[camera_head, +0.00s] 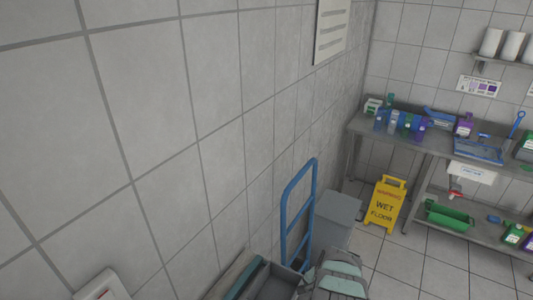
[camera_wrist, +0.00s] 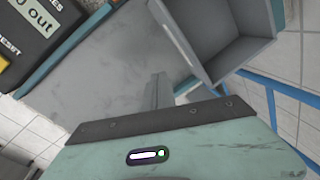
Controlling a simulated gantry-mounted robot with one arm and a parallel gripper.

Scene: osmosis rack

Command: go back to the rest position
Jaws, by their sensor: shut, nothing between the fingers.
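My gripper (camera_wrist: 157,88) shows in the wrist view as a narrow grey pair of fingers, closed together and empty. It extends past the dark edge of my teal wrist housing. Behind it lies a worn grey surface (camera_wrist: 105,65) with a teal edge. The fingers appear apart from other things, though their height above the surface is hard to tell. In the head view, a teal and grey part of my arm shows at the bottom centre, and the fingers cannot be made out there.
An open grey bin (camera_wrist: 235,35) and a black labelled panel (camera_wrist: 40,35) flank the gripper. In the head view, a blue tubular frame (camera_head: 286,210), a grey box (camera_head: 336,218) and a yellow wet-floor sign (camera_head: 385,204) stand near the tiled wall. A cluttered steel bench (camera_head: 437,148) is right.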

